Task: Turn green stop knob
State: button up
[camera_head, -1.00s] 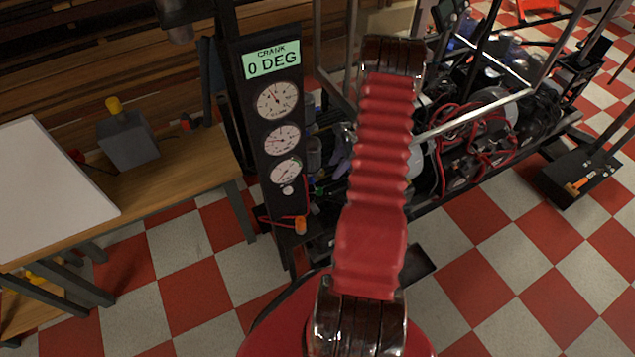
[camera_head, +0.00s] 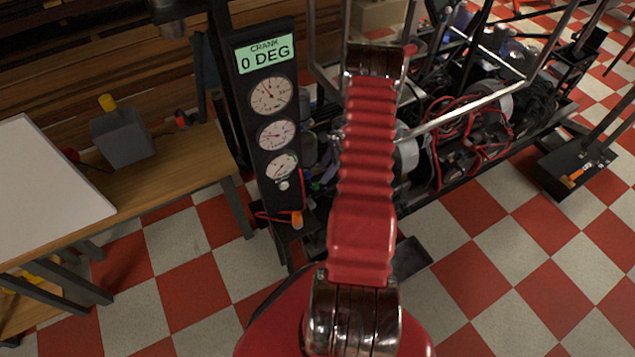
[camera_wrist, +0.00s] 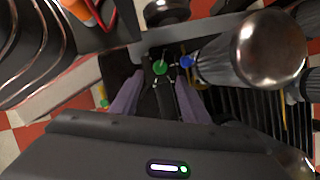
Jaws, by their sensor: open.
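A small round green knob (camera_wrist: 160,67) shows in the wrist view, just beyond the fingertips and roughly centred between them. A blue knob (camera_wrist: 187,61) sits close to its right. My gripper (camera_wrist: 159,82) is open, with its two purple fingers apart and nothing seen held between them. I cannot tell whether either finger touches the green knob. In the head view my red arm hides most of the gripper area, and a small green spot (camera_head: 315,187) shows low beside the gauge panel; I cannot tell if it is the same knob.
A large shiny cylinder (camera_wrist: 262,50) stands right of the knobs. Dark curved tubing (camera_wrist: 30,45) and an orange part (camera_wrist: 78,9) lie to the left. The gauge panel (camera_head: 270,125) reads "CRANK 0 DEG". A wooden bench (camera_head: 185,165) stands left; open checkered floor lies in front.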

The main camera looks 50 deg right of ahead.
aim_at(316, 185)
jog(key=x, duration=0.7)
jog(key=shift+w+f, duration=0.1)
jog(key=shift+f, duration=0.15)
jog(key=c, duration=1.1)
